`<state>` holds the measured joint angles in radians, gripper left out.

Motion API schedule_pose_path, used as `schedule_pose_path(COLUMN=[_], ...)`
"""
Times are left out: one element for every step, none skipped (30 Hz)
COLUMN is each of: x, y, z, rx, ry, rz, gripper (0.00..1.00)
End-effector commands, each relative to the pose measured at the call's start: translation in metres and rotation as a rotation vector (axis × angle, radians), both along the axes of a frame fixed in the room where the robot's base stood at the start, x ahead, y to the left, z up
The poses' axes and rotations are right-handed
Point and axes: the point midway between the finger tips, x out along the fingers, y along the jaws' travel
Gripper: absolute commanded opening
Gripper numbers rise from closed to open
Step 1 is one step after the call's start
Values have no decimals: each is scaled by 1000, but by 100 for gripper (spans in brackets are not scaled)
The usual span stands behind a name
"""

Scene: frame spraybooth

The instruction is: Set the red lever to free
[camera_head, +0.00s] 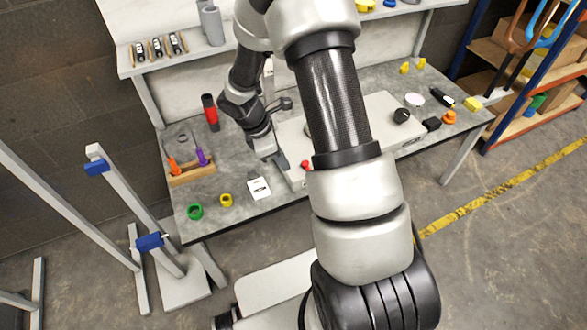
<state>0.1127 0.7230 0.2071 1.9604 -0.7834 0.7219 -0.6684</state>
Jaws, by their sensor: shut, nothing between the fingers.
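A small red knob (305,164), which looks like the end of the red lever, shows near the front left of a pale flat fixture (378,108) on the workbench. The rest of the lever and its markings are hidden or too small to read, so I cannot tell its setting. My gripper (281,162) points down at the fixture's left end, just left of the red knob. It is shut and holds nothing. Whether it touches the lever I cannot tell. My arm covers the middle of the fixture.
A black knob (401,115) and small blocks lie to the right. A frame stand (120,190) is left.

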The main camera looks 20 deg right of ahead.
Motion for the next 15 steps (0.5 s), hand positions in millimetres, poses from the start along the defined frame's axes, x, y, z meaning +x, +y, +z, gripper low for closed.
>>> schedule_pose_path(x=[-2,-3,-4,-4,-4,-6,-6,-6,-7,-7,-8,-8,-9,-9,-10], y=[-3,-5,-8,-10,-12,-16,-18,-20,-24,-26,-28,-31,-33,-38,-46], z=[-11,-16,-23,-29,-36,-44,-51,-57,-65,-71,-77,-84,-89,-87,-86], rx=[0,0,-1,0,0,0,0,0,-1,0,0,0,0,0,-1], ry=[4,4,6,5,6,7,5,5,7,5,6,6,5,3,2], rz=[-4,-6,-7,-6,-7,-8,-8,-8,-9,-9,-11,-10,-8,-13,-13], gripper=[0,0,0,0,0,0,0,0,0,0,0,0,0,0,0])
